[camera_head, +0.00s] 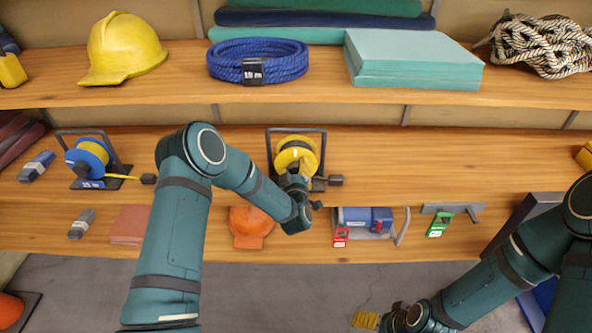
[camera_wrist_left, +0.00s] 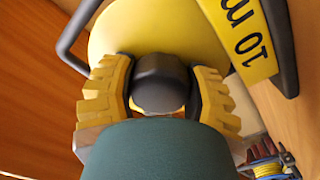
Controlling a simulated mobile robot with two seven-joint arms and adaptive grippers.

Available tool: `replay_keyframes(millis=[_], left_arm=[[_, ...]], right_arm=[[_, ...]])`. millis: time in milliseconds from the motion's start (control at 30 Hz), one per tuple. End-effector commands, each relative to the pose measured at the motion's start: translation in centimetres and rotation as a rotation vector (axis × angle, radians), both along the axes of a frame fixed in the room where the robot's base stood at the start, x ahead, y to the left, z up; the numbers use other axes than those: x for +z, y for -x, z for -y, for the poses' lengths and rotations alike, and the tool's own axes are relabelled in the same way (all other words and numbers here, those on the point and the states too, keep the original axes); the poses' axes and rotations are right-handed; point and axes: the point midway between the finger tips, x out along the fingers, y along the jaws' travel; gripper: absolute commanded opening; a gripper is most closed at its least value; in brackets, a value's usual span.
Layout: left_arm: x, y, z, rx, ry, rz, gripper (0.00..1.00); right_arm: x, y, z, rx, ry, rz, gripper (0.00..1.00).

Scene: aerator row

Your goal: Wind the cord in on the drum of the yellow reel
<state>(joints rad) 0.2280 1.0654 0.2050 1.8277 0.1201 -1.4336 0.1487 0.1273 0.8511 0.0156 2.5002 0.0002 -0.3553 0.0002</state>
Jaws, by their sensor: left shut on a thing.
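The yellow reel (camera_head: 296,152) stands in its dark frame on the middle shelf, in front of me. Its yellow disc (camera_wrist_left: 135,42) and a yellow "10 m" label (camera_wrist_left: 246,38) fill the top of the left wrist view. My left gripper (camera_wrist_left: 160,90) is shut on the dark crank knob (camera_wrist_left: 160,75), with a yellow-padded finger on each side. In the head view my left gripper (camera_head: 294,183) hides the lower part of the reel. A dark block (camera_head: 335,180) sits just right of the reel's foot. How much cord is out is hidden. My right gripper (camera_head: 400,318) is low at the bottom, its fingers unclear.
A blue reel (camera_head: 88,157) with yellow cord stands at the left of the same shelf. An orange object (camera_head: 250,225), a blue item (camera_head: 365,220) and a green-tagged bracket (camera_head: 440,225) are lower. The shelf right of the yellow reel is mostly clear.

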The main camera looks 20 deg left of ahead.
Motion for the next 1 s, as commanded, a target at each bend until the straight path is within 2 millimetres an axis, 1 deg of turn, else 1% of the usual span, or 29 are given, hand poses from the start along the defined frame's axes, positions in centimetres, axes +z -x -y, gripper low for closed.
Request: replay_keyframes(millis=[33,533,567,600,633,1000], left_arm=[[0.28,-0.13,-0.23,0.004,-0.011,0.005,0.15],[0.31,-0.13,-0.2,0.004,-0.024,0.001,0.15],[0.31,-0.13,-0.2,0.004,-0.023,0.002,0.63],[0.31,-0.13,-0.21,0.004,-0.023,0.002,0.78],[0.3,-0.12,-0.2,0.004,-0.023,0.001,0.83],[0.08,0.24,0.06,0.001,-0.022,-0.004,0.83]], right_arm=[[-0.05,-0.02,0.01,0.0,0.0,0.001,0.85],[-0.07,-0.03,0.01,0.0,0.0,0.001,0.85],[-0.07,-0.03,0.01,0.0,0.0,0.001,0.85],[-0.07,-0.03,0.01,0.0,0.0,0.001,0.85],[-0.07,-0.03,0.01,0.0,0.0,0.001,0.85],[-0.08,-0.03,0.0,0.0,0.0,0.001,0.85]])
